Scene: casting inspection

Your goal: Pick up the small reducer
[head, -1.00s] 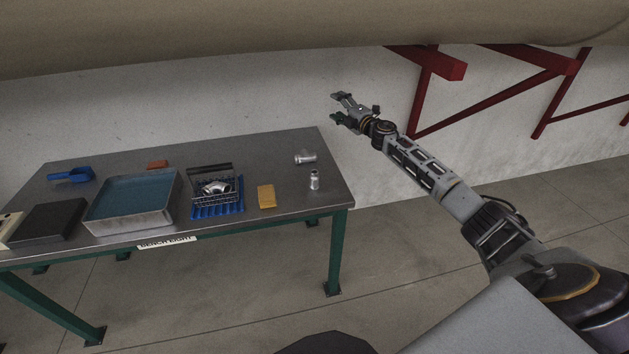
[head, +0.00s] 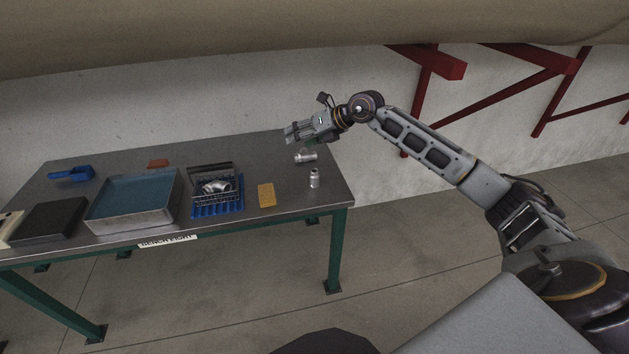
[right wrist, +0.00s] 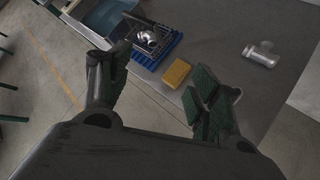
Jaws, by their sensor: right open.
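A small silver fitting (head: 314,180), which looks like the small reducer, stands upright near the right end of the bench. A second silver fitting (head: 305,157) lies on its side behind it; it also shows in the right wrist view (right wrist: 262,53). My right gripper (head: 290,133) is open and empty, above the bench's back right part and apart from both fittings. In the right wrist view its fingers (right wrist: 158,92) are spread wide. A pale bit beside the right finger there may be the upright fitting, mostly hidden. My left gripper is out of view.
The metal bench (head: 250,150) also holds a yellow block (head: 266,195), a wire basket (head: 230,198) with a silver elbow on a blue mat (head: 205,211), a blue-lined tray (head: 150,222), a dark box (head: 47,224) and a blue scoop (head: 72,173). Red wall brackets (head: 430,95) are behind my right arm.

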